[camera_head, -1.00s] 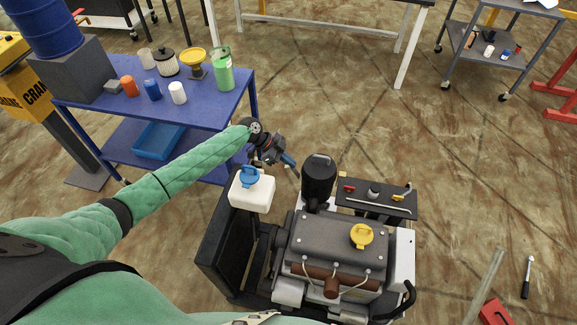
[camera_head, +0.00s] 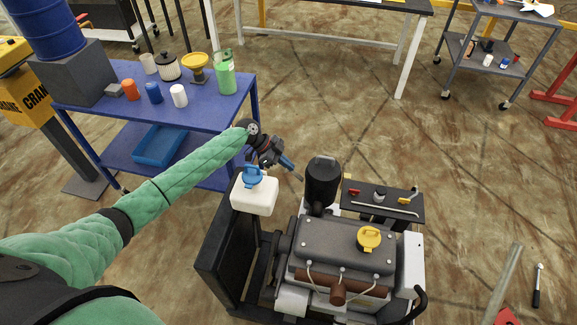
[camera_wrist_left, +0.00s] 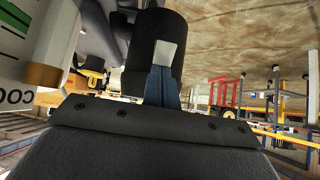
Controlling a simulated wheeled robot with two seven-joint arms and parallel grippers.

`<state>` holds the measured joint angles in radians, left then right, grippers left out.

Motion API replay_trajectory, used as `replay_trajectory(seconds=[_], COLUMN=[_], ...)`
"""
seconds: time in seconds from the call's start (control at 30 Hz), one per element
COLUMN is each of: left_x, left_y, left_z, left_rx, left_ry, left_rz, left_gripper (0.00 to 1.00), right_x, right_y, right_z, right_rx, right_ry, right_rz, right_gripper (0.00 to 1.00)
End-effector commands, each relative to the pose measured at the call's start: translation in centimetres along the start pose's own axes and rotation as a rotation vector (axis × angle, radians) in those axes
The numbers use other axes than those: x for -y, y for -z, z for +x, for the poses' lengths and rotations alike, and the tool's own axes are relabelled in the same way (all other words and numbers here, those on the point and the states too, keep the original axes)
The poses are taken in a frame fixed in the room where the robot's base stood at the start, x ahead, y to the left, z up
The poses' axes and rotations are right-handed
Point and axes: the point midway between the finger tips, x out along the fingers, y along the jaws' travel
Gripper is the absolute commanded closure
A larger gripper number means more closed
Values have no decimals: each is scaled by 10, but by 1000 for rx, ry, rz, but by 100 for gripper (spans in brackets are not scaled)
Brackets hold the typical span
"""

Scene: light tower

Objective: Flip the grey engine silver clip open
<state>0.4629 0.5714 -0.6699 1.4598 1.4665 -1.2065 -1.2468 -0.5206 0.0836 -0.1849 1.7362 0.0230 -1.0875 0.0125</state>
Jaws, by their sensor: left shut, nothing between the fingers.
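The grey engine (camera_head: 345,245) stands at the lower middle of the head view, with a yellow cap (camera_head: 370,238) on top. A black cylinder (camera_head: 322,182) rises at its back left and also fills the upper middle of the wrist view (camera_wrist_left: 142,38). My left gripper (camera_head: 298,176) is shut and empty, just left of the cylinder's top. In the wrist view its blue fingers (camera_wrist_left: 162,86) point at the cylinder; I cannot tell whether they touch. A pale patch lies at the fingertips. I cannot make out the silver clip for certain. My right gripper is out of view.
A white bottle with a blue cap (camera_head: 255,195) stands close below my left gripper. A black tool tray (camera_head: 384,203) is right of the cylinder. A blue cart (camera_head: 215,118) with several containers stands at the left. Open floor lies behind the engine.

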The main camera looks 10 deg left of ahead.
Motion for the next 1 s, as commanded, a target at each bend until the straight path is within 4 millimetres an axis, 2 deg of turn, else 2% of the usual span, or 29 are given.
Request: replay_trajectory(seconds=[0.37, 0.8, 1.0], left_x=[0, 0, 0], left_y=[0, -14, -14], left_z=[0, -5, -7], left_rx=[0, 0, 0], left_ry=[0, 0, -1], left_rz=[0, 1, 1], left_gripper=[100, 100, 100], right_x=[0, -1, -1], right_y=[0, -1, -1], right_z=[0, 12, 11], right_rx=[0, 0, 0], right_ry=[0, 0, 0], right_rz=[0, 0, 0], right_gripper=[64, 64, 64])
